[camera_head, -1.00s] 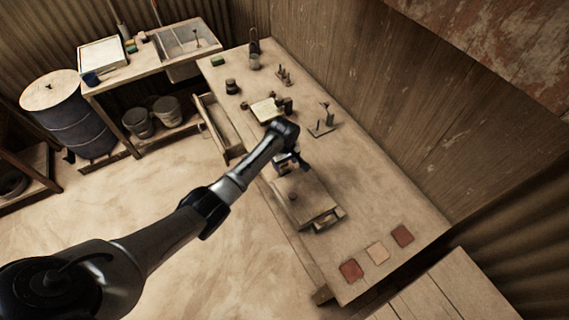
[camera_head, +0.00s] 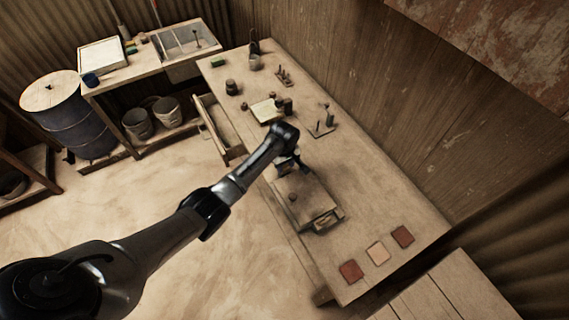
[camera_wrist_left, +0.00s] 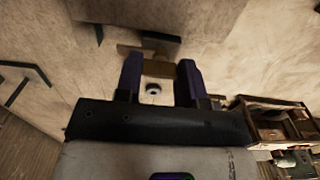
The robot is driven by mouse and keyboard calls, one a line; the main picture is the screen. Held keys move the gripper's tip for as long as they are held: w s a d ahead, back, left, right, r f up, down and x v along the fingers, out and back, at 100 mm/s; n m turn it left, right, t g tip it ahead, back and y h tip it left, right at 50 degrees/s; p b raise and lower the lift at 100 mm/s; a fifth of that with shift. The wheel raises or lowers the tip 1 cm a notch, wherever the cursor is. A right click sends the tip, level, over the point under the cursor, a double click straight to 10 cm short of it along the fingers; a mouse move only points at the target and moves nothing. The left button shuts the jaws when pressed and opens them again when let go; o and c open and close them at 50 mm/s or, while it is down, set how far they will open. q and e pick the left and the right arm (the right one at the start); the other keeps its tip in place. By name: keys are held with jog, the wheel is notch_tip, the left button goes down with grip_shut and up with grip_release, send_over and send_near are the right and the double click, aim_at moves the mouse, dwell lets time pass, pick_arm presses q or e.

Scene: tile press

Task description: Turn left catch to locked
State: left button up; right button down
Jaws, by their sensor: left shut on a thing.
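The tile press (camera_head: 308,203) sits on the long workbench in the head view, with a flat wooden lid and a small dark round knob (camera_head: 292,197). My left gripper (camera_head: 287,168) is low at the far end of the press, its fingers small and partly hidden by my wrist. In the left wrist view my left gripper (camera_wrist_left: 160,72) is shut on a small tan piece (camera_wrist_left: 158,68), which looks like the left catch. A brown bar and a dark block lie just past the fingertips. I cannot tell the catch's exact angle. My right gripper is not in view.
Three square tiles, including a pale one (camera_head: 377,252), lie at the bench's near end. A metal stand (camera_head: 322,127) and a pale block (camera_head: 265,110) stand farther back. An open drawer (camera_head: 220,128) juts from the bench's left side. The bench right of the press is clear.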

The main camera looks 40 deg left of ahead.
pick_arm(q)
jog(key=shift+c, duration=0.5)
jog(key=shift+r+p, duration=0.1)
jog(key=shift+p, duration=0.25)
jog(key=shift+r+m+p, duration=0.15)
jog(key=shift+m+p, duration=0.8)
jog(key=shift+m, duration=0.25)
jog(key=m+p, duration=0.2)
jog(key=m, duration=0.1)
jog(key=shift+m, duration=0.3)
jog(key=m+p, duration=0.1)
jog(key=m, duration=0.3)
jog(key=shift+p, duration=0.4)
jog(key=m, duration=0.4)
jog(key=shift+f+p, duration=0.2)
jog(key=shift+p, duration=0.1)
jog(key=shift+m, duration=0.5)
jog(key=o, duration=0.9)
jog(key=shift+o, duration=0.2)
